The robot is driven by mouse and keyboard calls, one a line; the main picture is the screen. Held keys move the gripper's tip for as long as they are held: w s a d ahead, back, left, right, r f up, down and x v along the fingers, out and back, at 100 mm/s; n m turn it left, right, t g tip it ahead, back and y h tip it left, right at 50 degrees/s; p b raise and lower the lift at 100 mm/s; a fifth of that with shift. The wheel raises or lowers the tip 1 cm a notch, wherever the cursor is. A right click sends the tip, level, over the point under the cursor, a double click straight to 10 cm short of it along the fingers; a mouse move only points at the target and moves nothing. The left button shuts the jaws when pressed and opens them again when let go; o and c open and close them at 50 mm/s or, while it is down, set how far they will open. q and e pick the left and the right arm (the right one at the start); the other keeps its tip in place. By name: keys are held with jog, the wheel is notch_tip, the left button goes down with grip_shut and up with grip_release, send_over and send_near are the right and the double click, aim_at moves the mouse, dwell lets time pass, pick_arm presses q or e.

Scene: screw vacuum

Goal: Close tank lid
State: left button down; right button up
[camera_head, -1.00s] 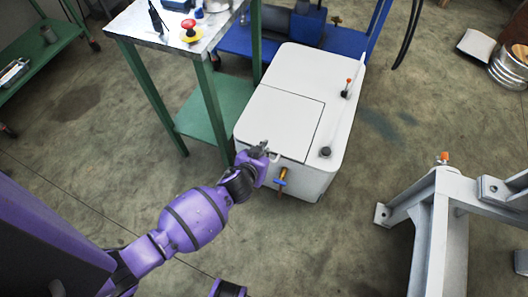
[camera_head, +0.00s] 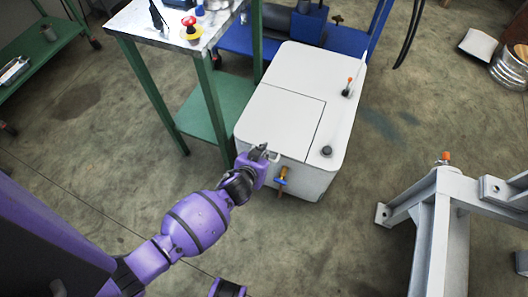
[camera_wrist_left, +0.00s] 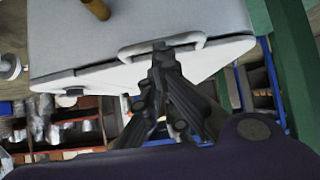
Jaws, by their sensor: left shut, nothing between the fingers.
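The white tank (camera_head: 333,130) stands on the floor in the middle of the head view. Its flat rectangular lid (camera_head: 284,117) covers the left part of the top and looks flush with it. My left gripper (camera_head: 262,153) is at the tank's front, by the lid's near edge. In the left wrist view the gripper (camera_wrist_left: 158,52) is shut with nothing between its fingers. Its tips are at a white loop handle (camera_wrist_left: 195,40) and cover part of it; contact is unclear. My right gripper is not in view.
An orange tap with a blue handle (camera_head: 281,179) sticks out of the tank's front, right of the gripper. A green-legged table (camera_head: 131,28) stands close on the left. A grey metal frame (camera_head: 438,220) stands at right. Floor between is clear.

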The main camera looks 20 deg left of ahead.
pick_arm(q)
jog(key=w+r+p+v, duration=0.1)
jog(key=p+v, duration=0.3)
jog(key=v, duration=0.8)
jog(key=shift+r+p, duration=0.4)
jog(key=shift+r, duration=0.1)
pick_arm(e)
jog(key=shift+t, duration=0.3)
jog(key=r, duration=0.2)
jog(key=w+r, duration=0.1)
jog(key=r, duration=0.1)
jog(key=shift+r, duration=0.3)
pick_arm(q)
jog(key=shift+s+d, duration=0.1)
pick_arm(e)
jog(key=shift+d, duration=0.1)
